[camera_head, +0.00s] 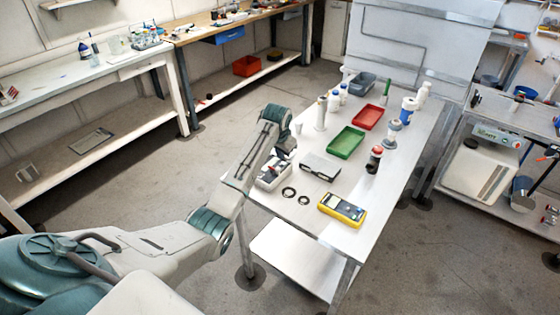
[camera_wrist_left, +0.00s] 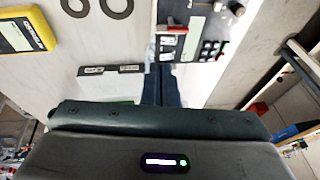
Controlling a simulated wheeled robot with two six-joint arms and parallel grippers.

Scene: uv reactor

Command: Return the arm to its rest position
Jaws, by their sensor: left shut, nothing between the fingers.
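My left arm comes in from the left in the head view and reaches out over the near left corner of the metal table (camera_head: 335,190). My left gripper (camera_head: 286,154) is above a white and grey control box (camera_head: 270,180). In the left wrist view the fingers (camera_wrist_left: 161,72) are together with nothing between them. The control box (camera_wrist_left: 196,40), with a small display, a red part and dark keys, lies just beyond the fingertips there. I cannot tell whether they touch it. My right gripper is in neither view.
Beside the box are two black rings (camera_head: 289,192), a dark-fronted case (camera_head: 320,166) and a yellow multimeter (camera_head: 342,208). Green (camera_head: 347,142) and red (camera_head: 368,117) trays and several bottles stand farther back. A white bench (camera_head: 80,85) runs along the left wall. The floor between is clear.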

